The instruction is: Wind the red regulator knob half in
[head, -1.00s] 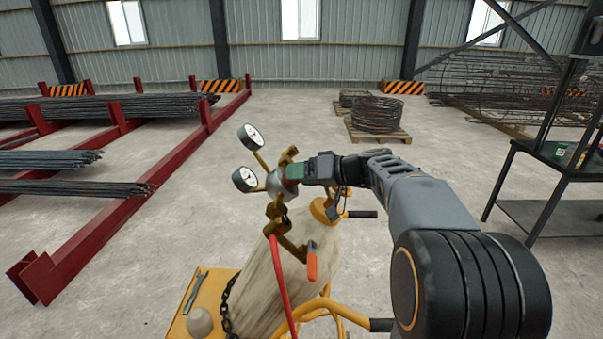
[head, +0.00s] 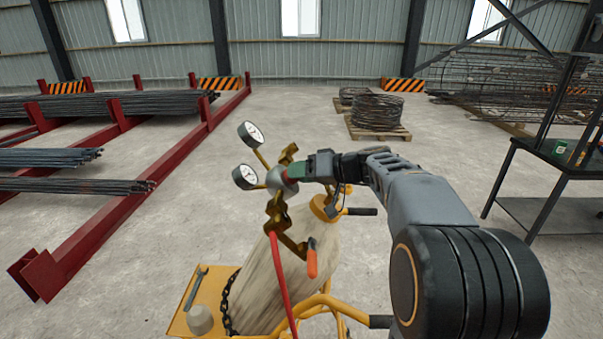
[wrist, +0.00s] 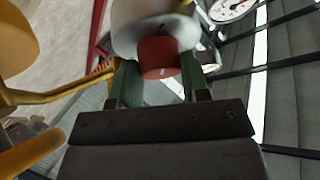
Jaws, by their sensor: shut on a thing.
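The red regulator knob (wrist: 158,58) sits between the two green fingers of my gripper (wrist: 155,82) in the wrist view, against the pale round regulator body (wrist: 150,20). In the head view, my gripper (head: 296,171) reaches in from the right and is shut on the knob, which shows only as a small red patch. The silver regulator body (head: 274,178) carries two round white gauges, an upper one (head: 250,134) and a lower one (head: 245,176). The regulator is mounted on brass fittings above a pale gas cylinder (head: 270,275).
The cylinder stands on a yellow cart (head: 185,322) with a wrench (head: 196,287) and a chain. A red hose (head: 279,280) and an orange-handled valve (head: 312,262) hang below the regulator. Rebar racks (head: 120,230) stand left, a dark table (head: 545,152) right.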

